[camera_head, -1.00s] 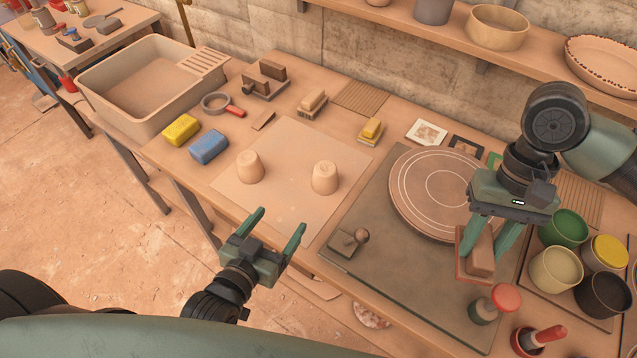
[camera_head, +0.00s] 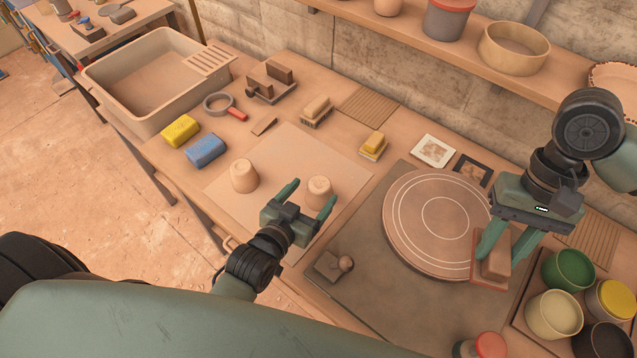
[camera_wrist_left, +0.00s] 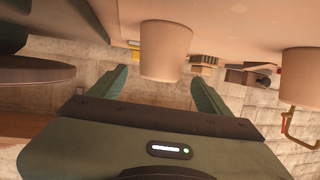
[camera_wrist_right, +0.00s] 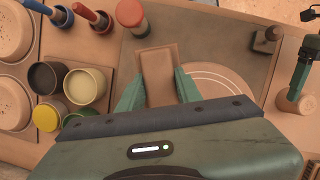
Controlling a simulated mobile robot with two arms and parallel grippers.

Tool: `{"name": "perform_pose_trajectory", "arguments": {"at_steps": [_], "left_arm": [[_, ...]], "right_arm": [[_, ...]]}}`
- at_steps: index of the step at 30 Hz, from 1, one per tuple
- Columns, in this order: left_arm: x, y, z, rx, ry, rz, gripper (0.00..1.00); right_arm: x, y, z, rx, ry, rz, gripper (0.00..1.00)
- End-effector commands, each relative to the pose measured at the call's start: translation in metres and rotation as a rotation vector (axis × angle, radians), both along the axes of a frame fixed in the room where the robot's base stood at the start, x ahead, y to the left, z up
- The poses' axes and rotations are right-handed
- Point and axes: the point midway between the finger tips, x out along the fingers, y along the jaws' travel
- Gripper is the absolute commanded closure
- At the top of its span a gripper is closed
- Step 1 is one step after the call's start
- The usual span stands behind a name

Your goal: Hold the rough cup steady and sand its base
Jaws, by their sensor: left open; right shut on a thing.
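Two clay-coloured cups stand base up on the pale board (camera_head: 285,145). The right cup (camera_head: 319,188) lies between the fingers of my left gripper (camera_head: 308,196), which is open around its near side. This cup also shows between the fingers in the left wrist view (camera_wrist_left: 166,50). The left cup (camera_head: 244,176) stands apart, and I cannot tell which is the rougher. My right gripper (camera_head: 500,250) is shut on a brown block with a reddish underside (camera_head: 497,256), held over the edge of the round wheel. The block also shows in the right wrist view (camera_wrist_right: 158,75).
The round wheel (camera_head: 430,215) sits on a dark mat right of the board. A small knobbed tool (camera_head: 333,264) lies at the mat's near left. Paint pots (camera_head: 567,272) stand at the right. Yellow (camera_head: 180,131) and blue (camera_head: 206,151) sponges lie left of the board.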

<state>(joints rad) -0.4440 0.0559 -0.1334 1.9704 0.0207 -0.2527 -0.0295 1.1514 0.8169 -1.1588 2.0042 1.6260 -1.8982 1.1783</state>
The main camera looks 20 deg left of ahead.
Motion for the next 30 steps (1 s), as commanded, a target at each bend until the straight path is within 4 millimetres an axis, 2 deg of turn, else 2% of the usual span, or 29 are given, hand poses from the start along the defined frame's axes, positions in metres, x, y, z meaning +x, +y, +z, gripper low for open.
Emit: {"name": "perform_pose_trajectory", "arguments": {"at_steps": [3,9,20,27,28,30], "left_arm": [[0.020,-0.003,-0.004,-0.001,-0.002,-0.001,0.22],[0.037,-0.006,-0.010,-0.001,-0.002,-0.001,0.22],[0.040,-0.007,-0.012,0.000,-0.001,-0.001,0.22],[0.040,-0.006,-0.012,0.000,0.000,-0.001,0.89],[0.040,-0.006,-0.012,0.000,0.000,-0.001,0.92],[0.040,-0.006,-0.012,0.000,0.000,-0.001,0.92]], "right_arm": [[0.000,0.000,0.004,0.000,0.000,0.000,0.98],[0.000,0.000,0.006,0.000,0.000,0.000,0.98],[0.000,0.000,0.006,0.000,0.000,0.000,0.98],[0.000,0.000,0.006,0.000,0.000,0.000,0.98],[0.000,0.000,0.006,0.000,0.000,0.000,0.98],[0.000,0.000,0.006,0.000,0.000,0.000,0.98]]}}
